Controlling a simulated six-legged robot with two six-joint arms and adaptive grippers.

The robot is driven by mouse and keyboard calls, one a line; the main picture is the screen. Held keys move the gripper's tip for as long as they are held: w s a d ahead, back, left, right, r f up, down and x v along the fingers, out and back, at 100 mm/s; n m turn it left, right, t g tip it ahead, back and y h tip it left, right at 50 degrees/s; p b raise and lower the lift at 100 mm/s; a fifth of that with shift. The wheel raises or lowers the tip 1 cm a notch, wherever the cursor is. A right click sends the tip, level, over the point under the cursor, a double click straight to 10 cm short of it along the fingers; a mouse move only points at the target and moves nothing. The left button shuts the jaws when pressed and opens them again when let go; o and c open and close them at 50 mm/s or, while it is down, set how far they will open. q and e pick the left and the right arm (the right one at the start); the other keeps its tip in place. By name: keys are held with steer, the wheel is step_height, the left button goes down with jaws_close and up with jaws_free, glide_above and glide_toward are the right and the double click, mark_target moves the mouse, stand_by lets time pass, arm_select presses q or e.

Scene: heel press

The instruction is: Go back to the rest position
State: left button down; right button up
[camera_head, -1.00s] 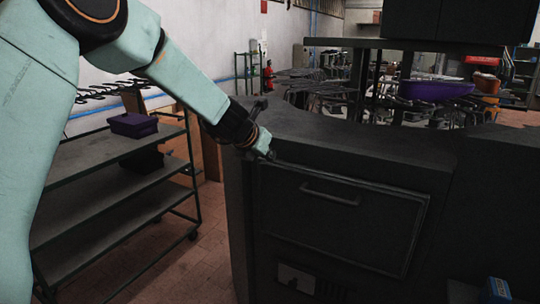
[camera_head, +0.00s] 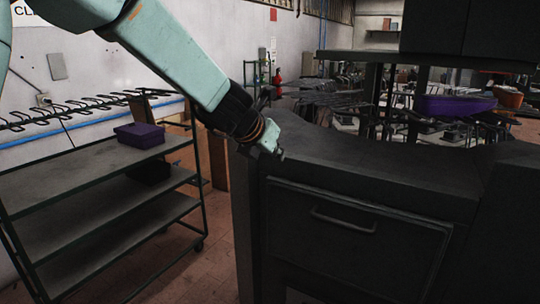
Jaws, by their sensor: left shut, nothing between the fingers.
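My left arm comes in from the upper left. Its gripper (camera_head: 275,152) is shut and empty, in front of the top left corner of the dark press (camera_head: 355,165). I cannot tell whether it touches the press. The press has a front panel with a bar handle (camera_head: 343,219), below and to the right of the gripper. My right gripper is out of view.
A shelf rack (camera_head: 85,172) stands at the left with a purple box (camera_head: 140,135) on top. A purple tub (camera_head: 456,106) sits behind the press at the right. Bare tiled floor (camera_head: 205,255) lies between rack and press.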

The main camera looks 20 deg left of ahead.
arm_select(q)
steer(key=s+a+f+m+g+y+b, duration=0.1)
steer(key=s+f+m+b, duration=0.25)
steer(key=f+m, duration=0.65)
steer(key=s+a+f+m+g+y+b, duration=0.1)
steer(key=s+f+m+b, duration=0.2)
steer(key=s+f+m, duration=0.55)
steer(key=s+a+f+m+g+y+b, duration=0.1)
steer(key=f+m+b, duration=0.2)
steer(key=f+m, duration=0.8)
steer(key=s+d+f+m+g+h+b, duration=0.1)
steer(key=s+d+f+m+g+b, duration=0.1)
steer(key=s+f+b, duration=0.6)
steer(key=s+d+f+m+g+h+b, duration=0.1)
steer(key=s+f+g+b, duration=0.4)
steer(key=s+f, duration=1.7)
step_height(320, 180, down, 7)
steer(key=d+m+b, duration=0.1)
steer(key=d+b, duration=0.1)
steer(key=shift+s+d+r+m+b, duration=0.15)
steer(key=shift+s+d+m+b, duration=0.1)
steer(key=shift+m+b, duration=0.15)
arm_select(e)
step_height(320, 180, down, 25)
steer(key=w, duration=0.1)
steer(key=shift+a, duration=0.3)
